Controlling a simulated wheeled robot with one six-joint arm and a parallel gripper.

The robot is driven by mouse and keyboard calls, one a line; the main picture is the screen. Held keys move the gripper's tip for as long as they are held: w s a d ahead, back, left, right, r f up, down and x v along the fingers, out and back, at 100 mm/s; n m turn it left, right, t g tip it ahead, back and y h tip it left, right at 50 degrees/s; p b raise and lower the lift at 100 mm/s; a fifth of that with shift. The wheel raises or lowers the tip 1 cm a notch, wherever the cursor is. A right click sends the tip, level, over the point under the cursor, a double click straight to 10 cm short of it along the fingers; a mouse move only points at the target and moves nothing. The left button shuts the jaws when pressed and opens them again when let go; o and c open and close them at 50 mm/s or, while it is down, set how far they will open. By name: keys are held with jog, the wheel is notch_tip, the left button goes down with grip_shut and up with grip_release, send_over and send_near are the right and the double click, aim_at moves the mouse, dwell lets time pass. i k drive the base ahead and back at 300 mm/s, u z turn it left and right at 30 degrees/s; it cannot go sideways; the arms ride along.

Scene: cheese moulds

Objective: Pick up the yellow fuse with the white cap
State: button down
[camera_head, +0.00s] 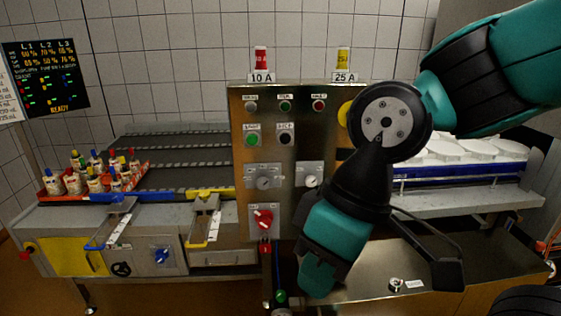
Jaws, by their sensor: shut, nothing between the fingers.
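The yellow fuse (343,60) stands upright on top of the steel control cabinet, at its right end, behind a white label reading 25 A. Its white cap is too small to make out clearly. A red fuse (260,60) stands upright at the left end of the same top, by a label reading 10 A.
The control cabinet (240,150) has buttons, switches and a red rotary knob (262,219). My arm crosses its right side. A red tray (50,190) of capped bottles stands at left. White moulds (475,149) sit at right. The wall above the fuses is clear.

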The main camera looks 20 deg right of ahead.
aim_at(342, 55)
jog(key=u, duration=0.4)
jog(key=k, duration=0.55)
jog(key=u, duration=0.55)
jog(key=i, duration=0.9)
jog(key=z, duration=1.2)
jog(key=i, duration=0.85)
jog(key=z, duration=1.35)
jog(key=k, duration=0.3)
jog(key=z, duration=0.05)
